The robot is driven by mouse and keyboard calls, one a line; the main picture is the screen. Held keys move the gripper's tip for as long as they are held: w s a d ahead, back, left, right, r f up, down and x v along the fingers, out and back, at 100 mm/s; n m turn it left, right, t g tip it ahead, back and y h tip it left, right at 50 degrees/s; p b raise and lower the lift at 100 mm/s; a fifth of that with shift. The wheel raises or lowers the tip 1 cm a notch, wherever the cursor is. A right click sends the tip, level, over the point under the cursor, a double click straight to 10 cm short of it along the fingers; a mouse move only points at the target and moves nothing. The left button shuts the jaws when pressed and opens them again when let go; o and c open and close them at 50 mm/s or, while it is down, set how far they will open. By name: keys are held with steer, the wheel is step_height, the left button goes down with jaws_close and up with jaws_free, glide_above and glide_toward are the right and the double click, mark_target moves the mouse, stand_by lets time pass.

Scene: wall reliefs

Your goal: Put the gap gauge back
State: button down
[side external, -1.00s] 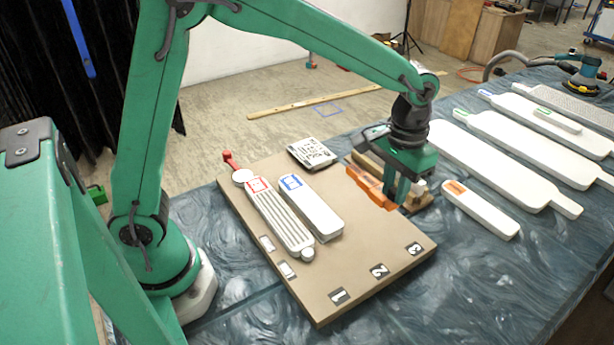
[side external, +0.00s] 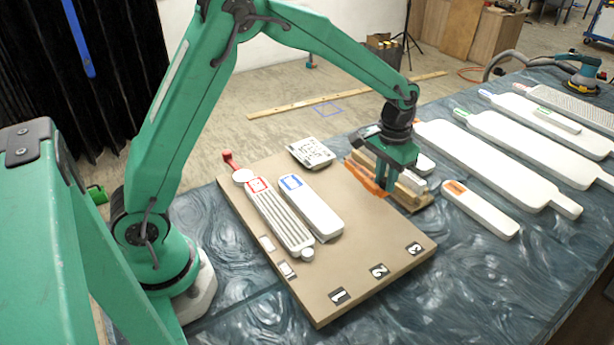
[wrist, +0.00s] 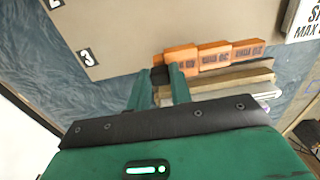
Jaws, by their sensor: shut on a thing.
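The gap gauge (wrist: 215,57) is an orange stepped bar with printed marks and a dark end; it also shows in the side view (side external: 364,174). My gripper (wrist: 160,75) is shut on its dark end at the left in the wrist view. In the side view my gripper (side external: 390,183) is over the far right edge of the brown board (side external: 320,285). The gauge lies alongside a wooden strip (wrist: 225,80). I cannot tell whether the gauge touches the surface below it. My fingers partly hide its held end.
Board numbers 1, 2 and 3 run along its near edge. A ribbed white tool (side external: 275,215) and a blue-labelled white block (side external: 311,207) lie on the board. A printed plate (side external: 311,153) is behind them. A white block with an orange label (side external: 480,209) and long white paddles (side external: 495,165) lie right.

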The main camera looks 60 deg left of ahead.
mark_target(383, 191)
steer(key=shift+f, duration=1.95)
steer(key=shift+f, duration=0.1)
steer(key=c, duration=1.3)
jaws_free()
steer(key=shift+o, duration=0.2)
step_height(383, 191, up, 12)
steer(key=shift+r, duration=0.1)
